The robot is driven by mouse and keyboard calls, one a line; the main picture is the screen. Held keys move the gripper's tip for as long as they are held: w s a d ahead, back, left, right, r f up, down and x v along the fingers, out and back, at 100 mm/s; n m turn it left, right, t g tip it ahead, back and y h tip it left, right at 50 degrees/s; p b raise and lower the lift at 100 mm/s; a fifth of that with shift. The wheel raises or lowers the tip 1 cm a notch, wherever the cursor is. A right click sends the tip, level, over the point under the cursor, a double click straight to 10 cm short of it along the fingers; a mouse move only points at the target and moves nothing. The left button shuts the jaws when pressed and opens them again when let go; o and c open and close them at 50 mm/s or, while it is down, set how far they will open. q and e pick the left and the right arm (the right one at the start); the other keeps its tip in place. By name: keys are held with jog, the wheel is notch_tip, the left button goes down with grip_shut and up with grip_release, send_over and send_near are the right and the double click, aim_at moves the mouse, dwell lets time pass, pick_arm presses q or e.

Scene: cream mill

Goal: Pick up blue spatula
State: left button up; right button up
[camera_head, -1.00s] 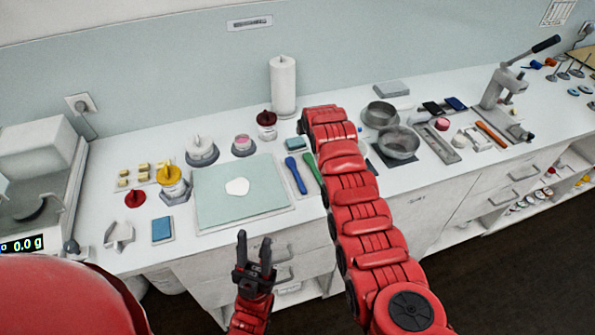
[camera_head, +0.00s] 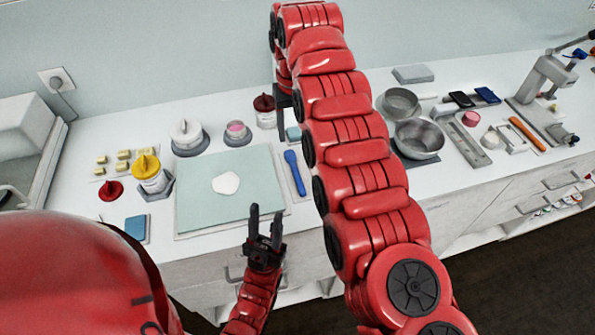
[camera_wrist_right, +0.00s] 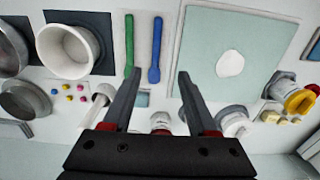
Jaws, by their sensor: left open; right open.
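The blue spatula (camera_head: 295,173) lies on the counter just right of the pale green mat. In the right wrist view the blue spatula (camera_wrist_right: 155,50) lies beside a green spatula (camera_wrist_right: 131,46), apart from it. My right gripper (camera_wrist_right: 152,82) is open and empty above the counter, and both spatulas show beyond its fingertips. In the head view its arm reaches up over the counter and hides the green spatula; only a dark part of the gripper shows.
The pale green mat (camera_head: 200,205) holds a white blob (camera_head: 226,183). Metal bowls (camera_head: 419,138) stand right of my right arm.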

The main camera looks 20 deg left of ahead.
jog(key=p, duration=0.3)
send_over(298, 176)
jog(key=f, duration=1.1)
jog(key=shift+a, duration=0.3)
jog(key=shift+f+p, duration=0.3)
jog(key=shift+p, duration=0.05)
jog(key=f, duration=0.2)
jog(key=f+p, duration=0.1)
jog(key=shift+d+f, duration=0.2)
jog(key=shift+d, duration=0.1)
jog(key=shift+f, duration=0.75)
jog(key=shift+c, duration=0.3)
grip_shut()
